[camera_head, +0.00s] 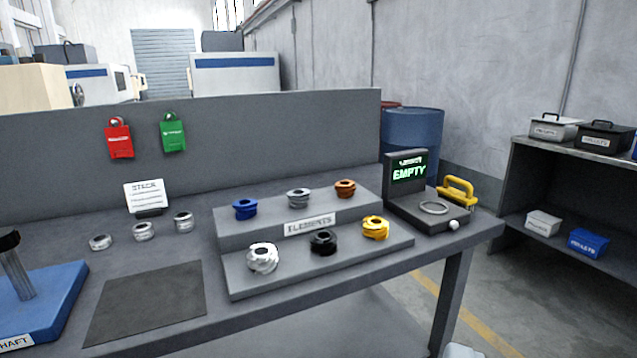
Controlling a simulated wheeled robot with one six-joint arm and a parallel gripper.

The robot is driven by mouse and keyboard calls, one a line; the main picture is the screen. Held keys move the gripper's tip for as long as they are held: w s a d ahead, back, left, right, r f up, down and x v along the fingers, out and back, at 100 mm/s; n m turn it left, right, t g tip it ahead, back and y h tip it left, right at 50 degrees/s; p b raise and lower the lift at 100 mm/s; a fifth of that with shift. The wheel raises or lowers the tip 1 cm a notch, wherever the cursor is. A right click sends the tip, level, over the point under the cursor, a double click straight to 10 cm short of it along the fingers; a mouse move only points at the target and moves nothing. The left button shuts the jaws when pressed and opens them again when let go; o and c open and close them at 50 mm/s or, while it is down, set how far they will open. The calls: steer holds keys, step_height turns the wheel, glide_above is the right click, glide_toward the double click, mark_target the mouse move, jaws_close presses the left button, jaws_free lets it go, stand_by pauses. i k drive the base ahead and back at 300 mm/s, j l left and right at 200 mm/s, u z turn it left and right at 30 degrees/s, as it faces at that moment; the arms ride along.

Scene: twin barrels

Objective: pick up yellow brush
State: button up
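A yellow brush (457,191), with a looped handle on top, is at the far right end of the grey workbench (320,338). It sits just behind and to the right of a dark device with a screen reading "EMPTY" (409,173). The device's base hides part of the brush's lower left side. My gripper is not in view, so its state does not show.
A stepped "ELEMENTS" stand (236,284) holds several coloured rings, including a yellow ring (375,228). A blue shaft base (62,300) is at left. A dark mat (147,302) lies in front. A shelf (520,150) with boxes stands right, beyond a floor gap.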

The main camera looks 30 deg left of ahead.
mark_target(467, 201)
steer(key=u, duration=3.2)
steer(key=z, duration=3.2)
steer(key=i+j+z, duration=0.2)
steer(key=i, duration=0.2)
steer(key=i+j+z, duration=0.15)
steer(key=i, duration=0.3)
steer(key=i+j+z, duration=0.2)
steer(key=i, duration=0.2)
